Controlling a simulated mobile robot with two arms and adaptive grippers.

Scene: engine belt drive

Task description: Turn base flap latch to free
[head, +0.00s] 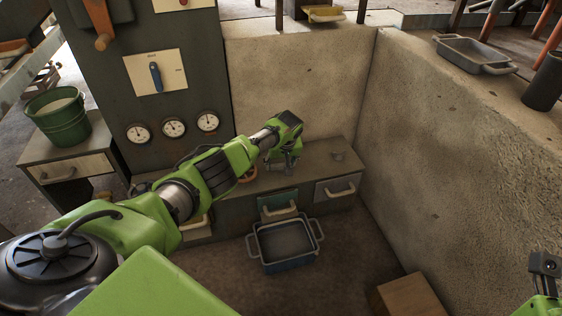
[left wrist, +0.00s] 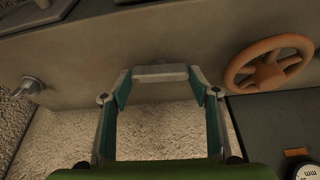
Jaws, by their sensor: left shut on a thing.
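My left gripper (head: 284,160) reaches down to the top of a low grey bench at the back. In the left wrist view its two teal-lined fingers (left wrist: 161,84) are spread, with a pale grey bar (left wrist: 160,72) between their tips. The gripper is shut on this bar, which appears to be a handle on the bench; I cannot tell whether it is the base flap latch.
An orange handwheel (left wrist: 268,64) is right of the gripper. The bench front has a teal drawer (head: 277,203) and a grey drawer (head: 325,196). A blue-grey tray (head: 285,262) is on the floor before them. Concrete walls (head: 450,150) bound the right side.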

